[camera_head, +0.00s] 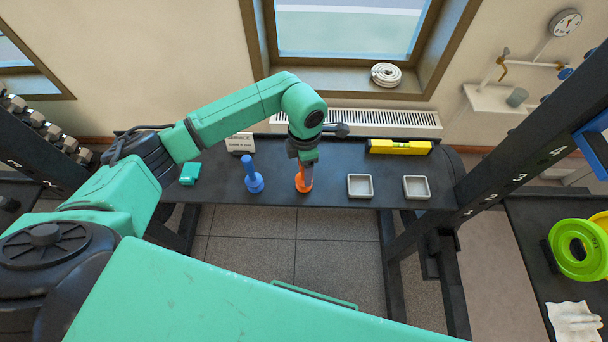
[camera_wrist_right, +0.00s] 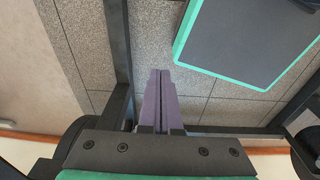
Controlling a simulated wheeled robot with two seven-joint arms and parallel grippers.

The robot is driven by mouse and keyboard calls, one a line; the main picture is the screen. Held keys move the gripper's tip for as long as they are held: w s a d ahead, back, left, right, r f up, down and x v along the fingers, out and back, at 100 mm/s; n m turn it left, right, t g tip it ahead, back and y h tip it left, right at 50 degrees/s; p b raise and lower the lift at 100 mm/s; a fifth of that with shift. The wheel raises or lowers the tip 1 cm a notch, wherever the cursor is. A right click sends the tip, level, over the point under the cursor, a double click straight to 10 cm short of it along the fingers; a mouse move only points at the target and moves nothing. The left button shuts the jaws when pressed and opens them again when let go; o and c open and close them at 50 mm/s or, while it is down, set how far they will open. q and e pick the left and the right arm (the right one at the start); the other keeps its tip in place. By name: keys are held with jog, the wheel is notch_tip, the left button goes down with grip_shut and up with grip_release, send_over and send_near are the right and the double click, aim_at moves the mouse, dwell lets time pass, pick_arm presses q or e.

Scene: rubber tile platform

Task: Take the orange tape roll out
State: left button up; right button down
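The orange tape roll (camera_head: 301,184) stands out on the dark bench top in the head view, under my left gripper. A bit of blue, which looks like an upright post, shows beside my fingers at the roll. I cannot tell whether the roll is around it. My left gripper (camera_head: 303,162) points down right over the roll and hides its upper part. I cannot tell whether its fingers touch or hold the roll. My right gripper (camera_wrist_right: 161,74) shows in the right wrist view, with its purple fingers together and nothing between them, away from the bench objects.
A blue peg (camera_head: 253,178) stands left of the roll, with a green item (camera_head: 190,173) farther left. Two square trays (camera_head: 360,195) (camera_head: 416,196) and a yellow level (camera_head: 399,147) are to the right. A white sign (camera_head: 240,142) is behind. Dark uprights flank the bench.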

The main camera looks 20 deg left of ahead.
pick_arm(q)
jog(key=shift+f, duration=0.2)
grip_shut()
dwell(1.2)
